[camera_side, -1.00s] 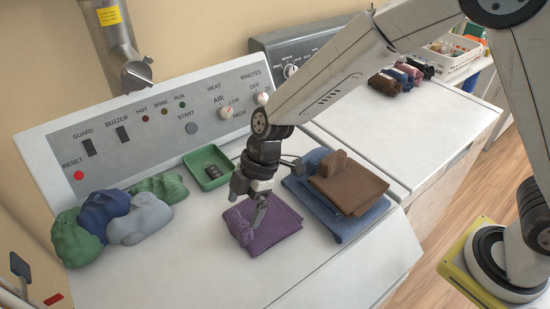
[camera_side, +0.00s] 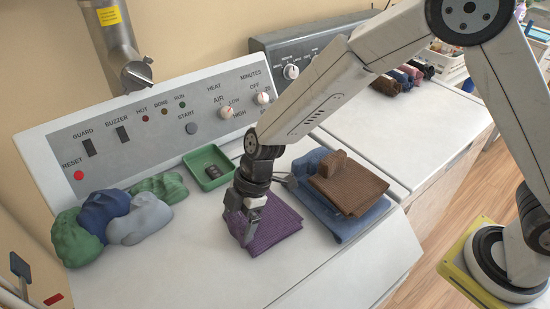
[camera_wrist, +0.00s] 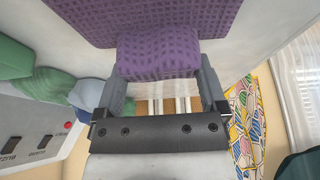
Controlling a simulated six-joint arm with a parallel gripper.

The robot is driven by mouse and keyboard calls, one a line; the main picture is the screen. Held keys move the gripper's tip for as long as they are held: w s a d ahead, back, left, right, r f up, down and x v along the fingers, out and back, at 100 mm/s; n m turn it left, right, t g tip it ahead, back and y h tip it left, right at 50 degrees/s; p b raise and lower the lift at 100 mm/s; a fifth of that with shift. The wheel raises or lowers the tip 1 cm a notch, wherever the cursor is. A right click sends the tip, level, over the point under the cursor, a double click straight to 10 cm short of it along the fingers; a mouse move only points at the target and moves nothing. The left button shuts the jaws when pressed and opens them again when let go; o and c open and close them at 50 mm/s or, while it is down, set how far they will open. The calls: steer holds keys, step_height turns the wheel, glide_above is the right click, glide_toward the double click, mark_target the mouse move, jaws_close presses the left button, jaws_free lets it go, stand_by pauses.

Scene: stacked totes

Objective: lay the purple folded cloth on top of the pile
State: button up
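The purple folded cloth (camera_side: 275,226) lies on the white machine top, left of the pile, with a raised fold on its upper side. The pile is a blue folded cloth (camera_side: 339,228) with a brown folded cloth (camera_side: 358,188) on top, which has a raised fold too. My gripper (camera_side: 249,240) points down at the left part of the purple cloth. In the wrist view the fingers (camera_wrist: 160,82) stand on both sides of the purple raised fold (camera_wrist: 157,52), with no clear gap. I cannot tell whether they press on it. The cloth looks flat on the surface.
A green tray (camera_side: 192,166) with a dark item stands behind the cloth. Crumpled green, blue and grey cloths (camera_side: 143,220) lie at the left. The control panel (camera_side: 150,128) rises at the back. Several rolled cloths (camera_side: 385,86) lie far right. The front of the machine top is clear.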

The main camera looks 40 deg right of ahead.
steer(key=c, duration=0.9)
steer(key=shift+r, duration=0.75)
steer(key=s+d+r, duration=0.7)
steer(key=s+r, duration=0.4)
steer(key=s, duration=0.1)
steer(key=shift+r, duration=0.25)
steer(key=shift+s, duration=0.1)
